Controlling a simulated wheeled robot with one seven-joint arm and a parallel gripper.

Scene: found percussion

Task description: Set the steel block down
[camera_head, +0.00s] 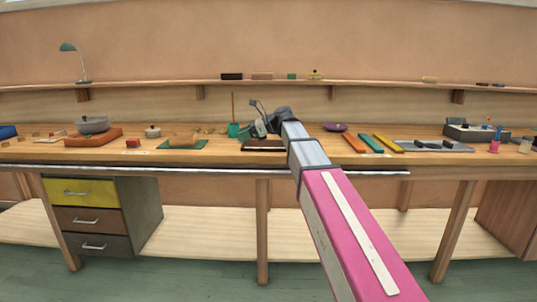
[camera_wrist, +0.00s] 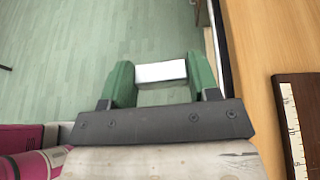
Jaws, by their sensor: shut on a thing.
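The steel block (camera_wrist: 161,72) shows in the wrist view as a bright, pale rectangular piece between the two green fingers. My gripper (camera_wrist: 162,80) is shut on it, and the block spans the gap between the fingertips. In the wrist view, the green floor lies beneath the block, and the wooden table edge is to the right. In the head view my gripper (camera_head: 260,125) is small and partly hidden by my arm, above the workbench. I cannot make out the block in the head view.
The workbench (camera_head: 350,150) holds a dark board (camera_head: 262,146), orange, green and yellow bars (camera_head: 371,143), a grey tray (camera_head: 440,147), a purple bowl (camera_head: 335,127) and a pot (camera_head: 93,124) on an orange box. A metal rail (camera_head: 220,168) runs along its front edge. A ruler-marked strip (camera_wrist: 292,125) lies right.

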